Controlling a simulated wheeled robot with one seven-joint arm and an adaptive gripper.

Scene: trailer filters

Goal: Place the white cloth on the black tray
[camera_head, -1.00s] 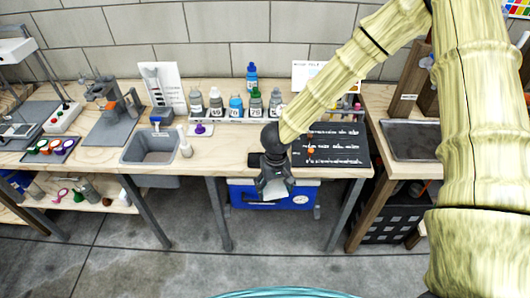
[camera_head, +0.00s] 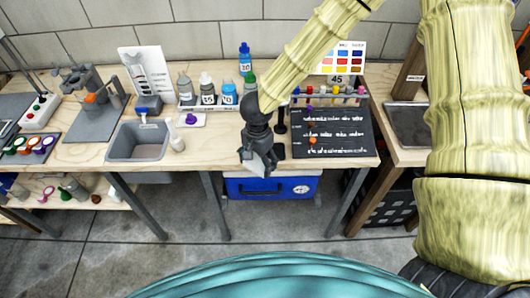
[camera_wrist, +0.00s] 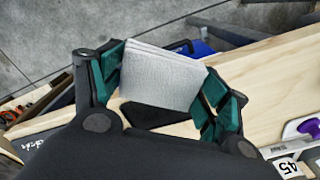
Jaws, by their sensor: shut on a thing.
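My gripper (camera_head: 260,164) is shut on the white cloth (camera_wrist: 162,76), a folded, pale square held between the green-padded fingers (camera_wrist: 160,90). In the head view the cloth (camera_head: 256,170) hangs tilted below the fingers at the bench's front edge. A flat black piece, which looks like the black tray (camera_wrist: 155,116), lies on the bench below the cloth in the wrist view. The cloth and gripper hide part of it. In the head view the gripper covers most of it. I cannot tell whether the cloth touches it.
A black board with white writing (camera_head: 340,145) lies to the right, with a rack of small tubes behind it. Several bottles (camera_head: 207,90) stand at the back. A grey sink (camera_head: 137,141) and a purple-knobbed item (camera_head: 190,119) are left. A blue box (camera_head: 265,187) sits under the bench.

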